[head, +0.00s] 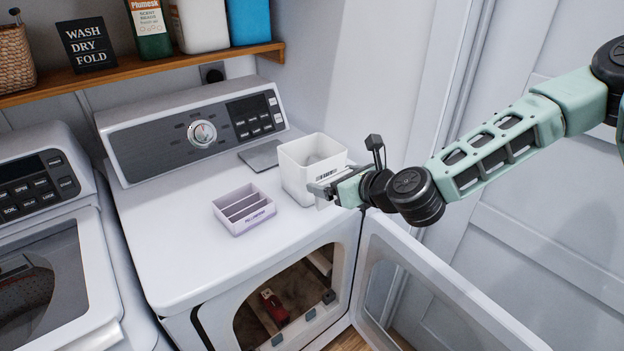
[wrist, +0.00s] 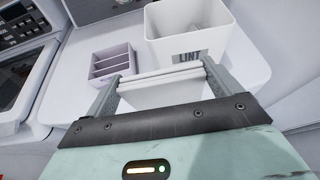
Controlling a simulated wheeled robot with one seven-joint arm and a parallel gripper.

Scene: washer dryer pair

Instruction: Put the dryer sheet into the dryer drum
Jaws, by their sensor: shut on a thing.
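My gripper (head: 322,192) is shut on a white, folded dryer sheet (wrist: 160,88). In the wrist view the sheet spans between the two fingers of the gripper (wrist: 163,68). In the head view the gripper is above the dryer top's right front edge, in front of the lint bin, and the sheet is mostly hidden. The dryer (head: 180,245) has its door (head: 425,300) swung open to the right. The dryer drum (head: 290,290) shows through the opening, below my gripper, with a small red object (head: 273,307) inside.
A white lint bin (head: 302,180) and a lavender divided box (head: 243,212) stand on the dryer top; the box also shows in the wrist view (wrist: 112,65). A grey flat piece (head: 262,156) lies behind. A washer (head: 60,270) is at left, a shelf (head: 150,69) above.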

